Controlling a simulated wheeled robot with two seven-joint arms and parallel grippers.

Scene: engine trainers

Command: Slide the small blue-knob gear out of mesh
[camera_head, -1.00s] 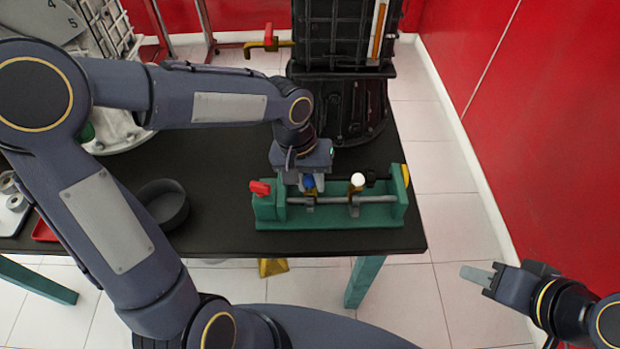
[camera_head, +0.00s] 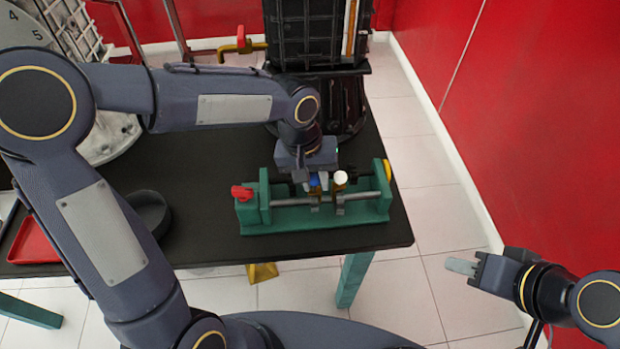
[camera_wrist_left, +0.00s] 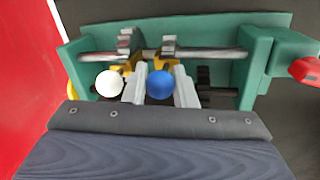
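The blue knob (camera_head: 315,180) of the small gear is in the green gear stand (camera_head: 285,222). In the left wrist view the blue knob (camera_wrist_left: 160,85) sits between the two pale fingers of my left gripper (camera_wrist_left: 159,72), which look closed against its sides. Its gear (camera_wrist_left: 168,46) is on the steel shaft, close beside the gear (camera_wrist_left: 129,42) near the white knob (camera_wrist_left: 110,83). The white knob also shows right of the blue one in the head view (camera_head: 340,178). Dark gears (camera_wrist_left: 203,82) behind the fingers are partly hidden, so meshing is unclear. My right gripper (camera_head: 462,266) is empty, away from the table.
A red handle (camera_head: 241,192) is at the stand's left end. A black round bowl (camera_head: 148,212) and a red tray (camera_head: 38,240) lie to the left on the dark table (camera_head: 210,225). A large dark engine block (camera_head: 318,60) stands behind.

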